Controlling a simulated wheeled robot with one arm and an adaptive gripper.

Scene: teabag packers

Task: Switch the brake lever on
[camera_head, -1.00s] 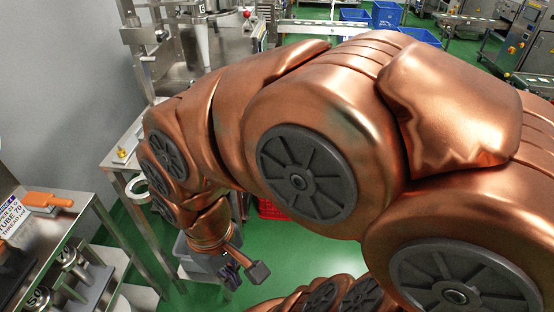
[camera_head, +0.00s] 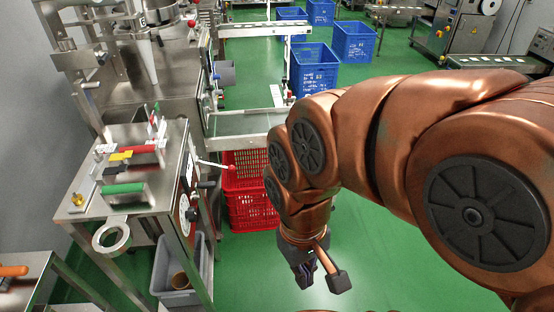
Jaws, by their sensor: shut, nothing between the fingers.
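A thin metal lever with a red ball knob (camera_head: 230,168) sticks out to the right from the side of the steel packing machine (camera_head: 165,205). It looks like the brake lever; which setting it is in I cannot tell. My gripper (camera_head: 304,281) hangs at the end of my copper-coloured arm, pointing down, to the right of and lower in the picture than the knob. It is shut and empty, apart from the lever and the machine.
Stacked red crates (camera_head: 250,208) stand behind the lever. A grey bin (camera_head: 181,297) with a brown roll sits under the machine. A conveyor (camera_head: 246,122) and blue crates (camera_head: 354,42) are farther back. Green floor (camera_head: 235,280) is clear between machine and gripper.

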